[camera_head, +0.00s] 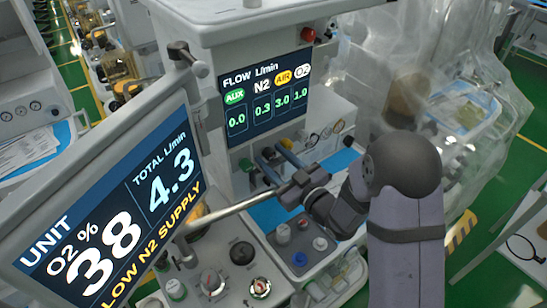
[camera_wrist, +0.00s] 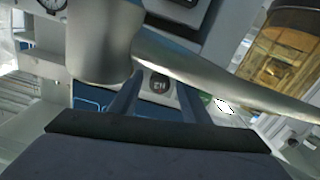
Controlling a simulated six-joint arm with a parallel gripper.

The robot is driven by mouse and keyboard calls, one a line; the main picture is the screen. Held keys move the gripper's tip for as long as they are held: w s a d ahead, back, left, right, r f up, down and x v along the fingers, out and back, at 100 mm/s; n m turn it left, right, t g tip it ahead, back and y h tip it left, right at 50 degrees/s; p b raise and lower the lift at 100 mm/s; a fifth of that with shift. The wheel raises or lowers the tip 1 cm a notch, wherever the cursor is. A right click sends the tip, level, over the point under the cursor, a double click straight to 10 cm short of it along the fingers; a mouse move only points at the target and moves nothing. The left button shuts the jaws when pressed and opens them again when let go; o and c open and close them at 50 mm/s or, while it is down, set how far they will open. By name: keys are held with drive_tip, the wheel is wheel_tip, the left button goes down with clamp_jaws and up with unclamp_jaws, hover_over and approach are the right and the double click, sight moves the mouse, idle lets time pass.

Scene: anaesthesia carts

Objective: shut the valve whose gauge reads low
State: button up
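The tilted unit display (camera_head: 105,215) in the head view reads LOW N2 SUPPLY. The flow panel (camera_head: 265,93) shows N2 at 0.3. Small round gauges (camera_head: 325,132) sit below it on the cart front; their needles are too small to read. My gripper (camera_head: 269,152) reaches to the cart front, its two blue fingers spread. In the wrist view, a dark round cap marked N2 (camera_wrist: 160,84), upside down, shows between the fingers. I cannot tell whether they touch it. A green knob (camera_head: 247,166) is left of the fingers.
A metal bar (camera_head: 240,205) crosses in front of my gripper; the bar (camera_wrist: 210,80) also cuts across the wrist view. Several knobs (camera_head: 242,253) stand on the lower deck. Clear plastic sheeting (camera_head: 460,60) covers equipment at the right.

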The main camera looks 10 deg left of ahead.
drive_tip(key=c, duration=0.9)
drive_tip(key=shift+m+b, duration=0.4)
drive_tip(key=shift+m, duration=1)
drive_tip(key=shift+c, duration=0.2)
drive_tip(key=o, duration=1)
drive_tip(key=shift+o, duration=0.2)
drive_tip(key=shift+s+d+f+b, duration=0.1)
drive_tip(key=shift+s+d+b, duration=0.25)
drive_tip(key=shift+s+d, duration=0.15)
drive_tip(key=shift+b+v, duration=0.9)
drive_tip(key=shift+v, duration=2.1)
